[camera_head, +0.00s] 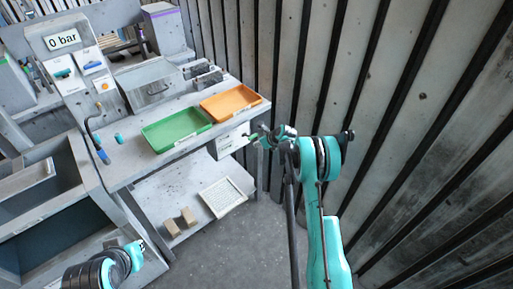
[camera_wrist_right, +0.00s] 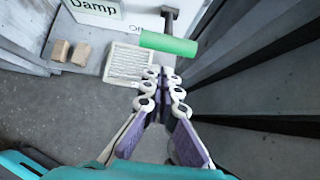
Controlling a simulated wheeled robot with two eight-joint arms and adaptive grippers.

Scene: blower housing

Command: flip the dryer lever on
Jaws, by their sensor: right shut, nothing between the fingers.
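The dryer lever has a green cylindrical handle (camera_wrist_right: 168,43) on a dark stem, in front of a white box (camera_wrist_right: 105,12) marked "Damp" and a partly hidden word starting with "O". In the head view the white box (camera_head: 230,141) is at the table's right end, and the small green handle (camera_head: 252,138) is beside my right gripper (camera_head: 259,135). In the right wrist view my right gripper (camera_wrist_right: 164,88) is shut and empty, its tips just below the handle in the picture. Contact cannot be told. My left arm shows at bottom left; its fingers cannot be made out.
A green tray (camera_head: 176,130) and an orange tray (camera_head: 230,103) lie on the grey table. A white grille panel (camera_head: 227,197) and two tan blocks (camera_head: 180,221) are on the lower shelf. A ribbed wall (camera_head: 400,90) stands close on the right.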

